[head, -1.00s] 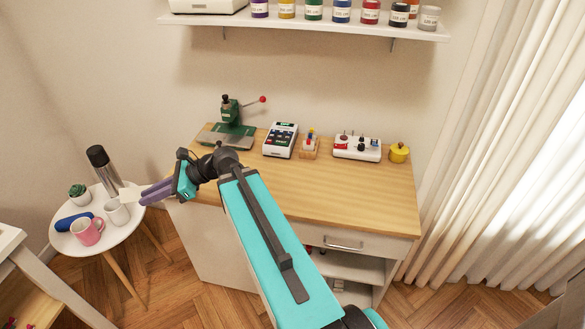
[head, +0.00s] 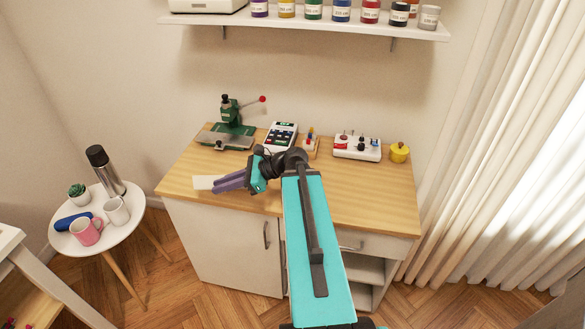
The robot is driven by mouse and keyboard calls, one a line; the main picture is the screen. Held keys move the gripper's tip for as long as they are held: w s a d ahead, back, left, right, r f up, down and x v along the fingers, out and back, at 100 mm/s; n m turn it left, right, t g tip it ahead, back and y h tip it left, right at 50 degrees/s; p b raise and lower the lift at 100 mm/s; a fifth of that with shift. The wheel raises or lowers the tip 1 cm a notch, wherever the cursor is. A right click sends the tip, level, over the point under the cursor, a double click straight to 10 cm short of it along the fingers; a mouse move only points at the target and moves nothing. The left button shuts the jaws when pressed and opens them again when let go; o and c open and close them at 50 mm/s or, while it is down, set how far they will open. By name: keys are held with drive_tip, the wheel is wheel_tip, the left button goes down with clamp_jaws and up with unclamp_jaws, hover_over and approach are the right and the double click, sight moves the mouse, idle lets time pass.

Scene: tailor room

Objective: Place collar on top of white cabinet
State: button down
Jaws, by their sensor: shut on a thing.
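The collar is a small flat white piece (head: 203,183) at the tips of my gripper (head: 219,184). My gripper's purple fingers are shut on it, and they point left. Gripper and collar show over the left front part of the wooden top of the white cabinet (head: 218,240). I cannot tell whether the collar touches the top or is held just above it. The cabinet has a white door and a drawer at the front. My arm hides part of its front and middle.
On the cabinet top stand a green press (head: 228,128), a calculator (head: 281,136), a small wooden holder (head: 311,145), a white tray of spools (head: 357,148) and a yellow pincushion (head: 399,152). A round side table (head: 103,233) with mugs and a flask stands left. A shelf (head: 320,27) hangs above.

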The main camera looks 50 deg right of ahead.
drive_tip(key=s+d+f+m, duration=0.1)
drive_tip(key=s+d, duration=0.4)
drive_tip(key=s, duration=0.1)
drive_tip(key=s+d+f+t+h, duration=0.1)
drive_tip(key=s+d+f, duration=0.1)
drive_tip(key=s+d, duration=0.4)
drive_tip(key=s+d+f+m+t+h, duration=0.1)
drive_tip(key=s+d, duration=0.5)
drive_tip(key=shift+d+f+m, duration=0.15)
drive_tip(key=shift+f+m, duration=0.1)
drive_tip(key=shift+m, duration=0.05)
drive_tip(key=shift+b, duration=0.35)
drive_tip(key=w+d+b, duration=0.1)
drive_tip(key=b, duration=0.1)
drive_tip(key=shift+f+b, duration=0.3)
drive_tip(key=w+b, duration=0.1)
drive_tip(key=b, duration=0.2)
drive_tip(key=shift+d, duration=0.4)
drive_tip(key=w+d+p, duration=0.1)
drive_tip(key=w+d, duration=0.2)
drive_tip(key=w+d+p, duration=0.1)
drive_tip(key=w+d, duration=0.2)
drive_tip(key=w+d+f+p, duration=0.1)
drive_tip(key=w+d, duration=0.2)
drive_tip(key=shift+w, duration=0.35)
